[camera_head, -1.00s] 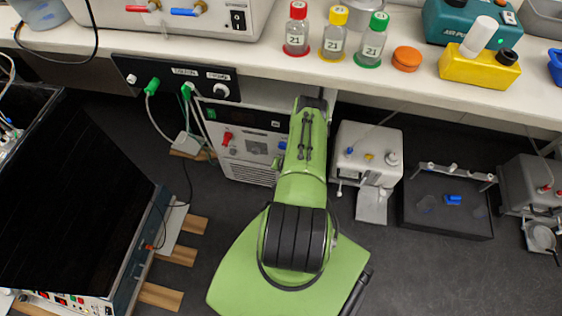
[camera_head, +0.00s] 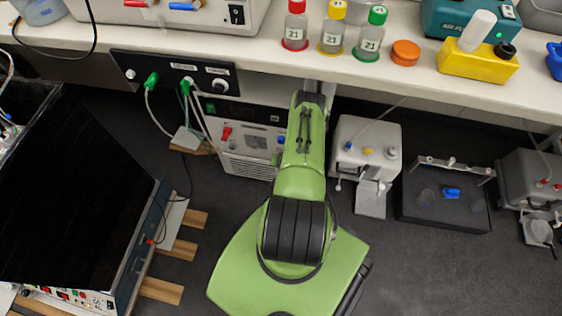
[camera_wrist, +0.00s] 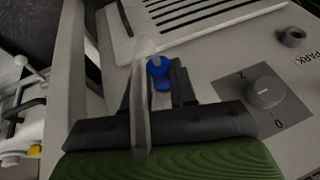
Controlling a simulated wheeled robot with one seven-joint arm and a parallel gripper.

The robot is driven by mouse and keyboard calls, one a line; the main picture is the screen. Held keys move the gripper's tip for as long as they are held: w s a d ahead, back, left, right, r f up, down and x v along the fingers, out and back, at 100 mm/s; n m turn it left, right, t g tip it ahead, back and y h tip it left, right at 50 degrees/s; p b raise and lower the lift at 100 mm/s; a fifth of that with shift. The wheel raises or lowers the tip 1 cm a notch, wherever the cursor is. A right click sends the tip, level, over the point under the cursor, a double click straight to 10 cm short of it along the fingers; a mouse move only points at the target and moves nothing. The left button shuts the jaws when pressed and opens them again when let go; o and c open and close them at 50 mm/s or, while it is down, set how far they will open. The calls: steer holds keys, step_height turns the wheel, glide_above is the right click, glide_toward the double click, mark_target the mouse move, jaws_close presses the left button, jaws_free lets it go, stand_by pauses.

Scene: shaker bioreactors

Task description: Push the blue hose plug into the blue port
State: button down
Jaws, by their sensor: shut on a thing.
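In the wrist view, my gripper (camera_wrist: 160,88) has its two dark fingers closed around a small blue hose plug (camera_wrist: 162,84). A rounded blue piece (camera_wrist: 158,66) shows just beyond the fingertips; I cannot tell whether it is the plug's end or the blue port. A pale, translucent hose (camera_wrist: 141,105) runs lengthwise across the gripper. In the head view, a blue fitting (camera_head: 281,141) shows on the front of the pale box under the bench, beside my green arm. My gripper is hidden there by the arm and bench edge.
The pale box (camera_head: 248,165) also bears a red fitting (camera_head: 226,133). The bench shelf (camera_head: 450,88) overhangs it, with capped bottles (camera_head: 332,35) on top. Green plugs with hoses (camera_head: 152,82) sit at left. A grey device (camera_head: 366,140) stands to the right. The wrist view shows a knob (camera_wrist: 266,92).

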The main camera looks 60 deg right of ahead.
steer(key=shift+s+a, duration=0.1)
steer(key=shift+a, duration=0.2)
steer(key=shift+s+a+p, duration=0.25)
steer(key=shift+a+p, duration=0.15)
steer(key=shift+a, duration=0.15)
steer(key=shift+a, duration=0.1)
steer(key=shift+s+a+p, duration=0.3)
steer(key=shift+a+p, duration=0.05)
steer(key=shift+a, duration=0.3)
steer(key=shift+s+a+p, duration=0.3)
steer(key=shift+a+p, duration=0.05)
steer(key=shift+a, duration=0.3)
steer(key=shift+w+r, duration=0.1)
